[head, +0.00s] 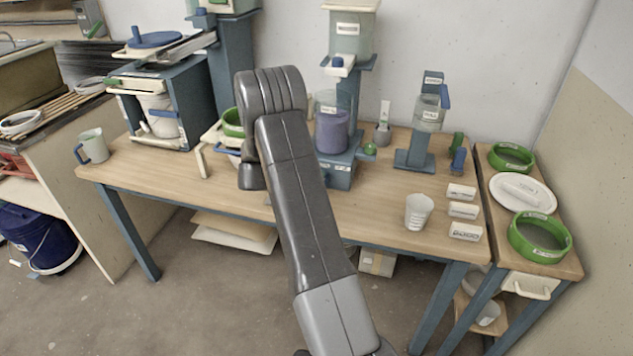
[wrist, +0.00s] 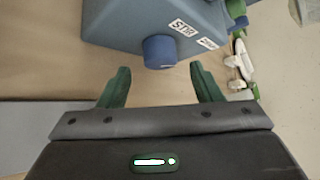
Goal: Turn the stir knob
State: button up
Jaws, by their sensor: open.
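The stir knob (wrist: 160,52) is a short dark-blue cylinder on the face of a blue-grey housing (wrist: 125,22) in the wrist view. A white label reading STIR (wrist: 183,28) is beside it. My gripper (wrist: 159,68) is open, with its two green fingers apart and the knob between and just beyond their tips. No contact shows. In the head view, the blue mixer base (head: 341,175) stands on the table with a purple-filled clear container (head: 331,130) above it. My arm hides the knob and gripper there.
The wooden table (head: 375,215) also holds a white cup (head: 419,211), several small labelled blocks, and a blue dispenser stand (head: 414,158) to the right. A blue-framed machine (head: 188,100) stands left. The table's front middle is mostly clear.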

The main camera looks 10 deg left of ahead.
jog(key=b+v, duration=0.1)
jog(key=v, duration=0.9)
jog(key=shift+s+a, duration=0.15)
jog(key=shift+s, duration=0.05)
